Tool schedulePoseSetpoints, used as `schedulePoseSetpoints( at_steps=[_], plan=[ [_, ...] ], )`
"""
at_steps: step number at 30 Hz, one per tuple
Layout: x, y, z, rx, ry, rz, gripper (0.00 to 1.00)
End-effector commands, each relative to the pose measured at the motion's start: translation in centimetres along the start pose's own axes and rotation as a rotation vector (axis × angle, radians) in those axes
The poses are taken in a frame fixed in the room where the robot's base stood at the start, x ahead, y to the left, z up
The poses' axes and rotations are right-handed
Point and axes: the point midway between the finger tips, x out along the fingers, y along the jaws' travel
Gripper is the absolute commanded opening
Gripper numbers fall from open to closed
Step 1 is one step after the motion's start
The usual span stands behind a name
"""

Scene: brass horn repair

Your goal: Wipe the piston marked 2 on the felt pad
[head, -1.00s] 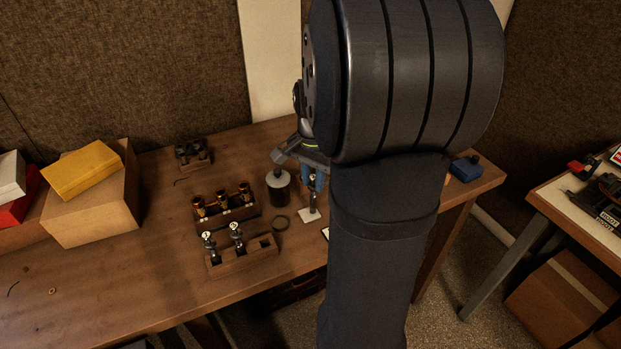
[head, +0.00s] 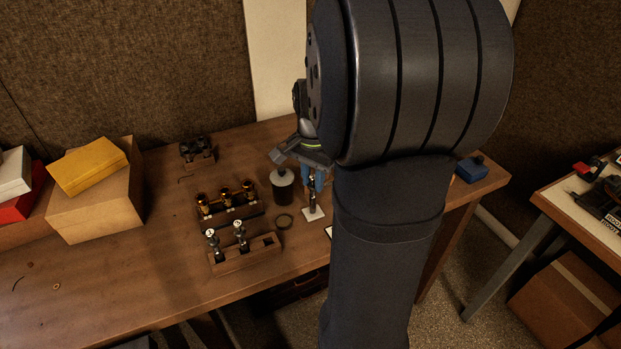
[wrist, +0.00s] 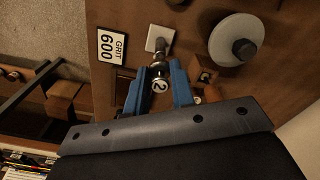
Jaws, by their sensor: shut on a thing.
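The piston marked 2 (wrist: 158,83) is between the blue fingers of my gripper (wrist: 159,72), its numbered top facing the wrist camera. In the head view the piston (head: 312,192) hangs upright from my gripper (head: 315,178), its lower end at the white felt pad (head: 307,217). The pad also shows beyond the piston in the wrist view (wrist: 157,34). Whether the tip touches the pad is hard to tell. My arm hides part of the gripper in the head view.
A wooden rack (head: 247,259) holds two other pistons and has an empty slot. Behind it is the brass valve block (head: 230,213). A dark jar with a grey lid (head: 282,186) stands close left of my gripper.

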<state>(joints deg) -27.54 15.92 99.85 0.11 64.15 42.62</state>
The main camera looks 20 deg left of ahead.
Motion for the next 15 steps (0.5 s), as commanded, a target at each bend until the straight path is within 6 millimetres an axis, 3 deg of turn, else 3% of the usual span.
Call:
schedulePoseSetpoints(
  at_steps=[15],
  plan=[
    [-2.5,0.0,-0.1,0.001,0.001,0.0,0.0]
  ],
)
